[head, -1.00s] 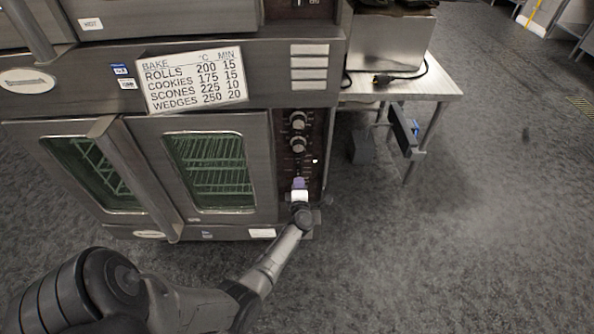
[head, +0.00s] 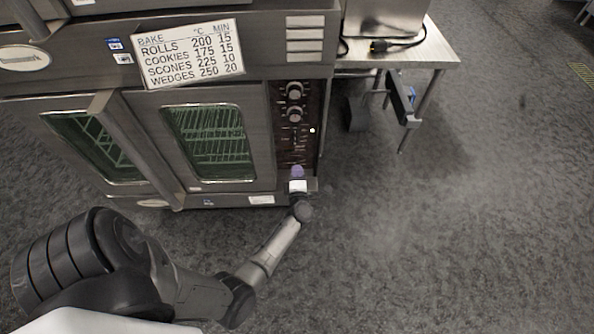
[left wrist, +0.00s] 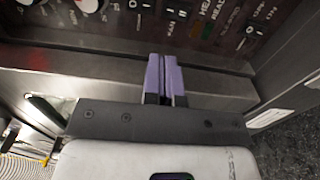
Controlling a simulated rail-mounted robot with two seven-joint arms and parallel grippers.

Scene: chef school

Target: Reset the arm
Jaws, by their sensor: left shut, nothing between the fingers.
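My left gripper (head: 297,171) is at the lower end of the oven's control panel (head: 296,110), in front of the oven's bottom right corner. In the left wrist view its two purple fingers (left wrist: 165,76) are pressed together with nothing between them. They point at the lower edge of the panel, where switches and printed labels show. I cannot tell whether the fingertips touch the oven. My left arm reaches in from the lower left of the head view. My right gripper is not in view.
The steel oven (head: 235,185) has two glass doors, both shut, and a bake chart (head: 190,54) above them. A steel table (head: 437,52) with a metal box and a black cable stands to the right. The grey floor (head: 450,240) at the right is clear.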

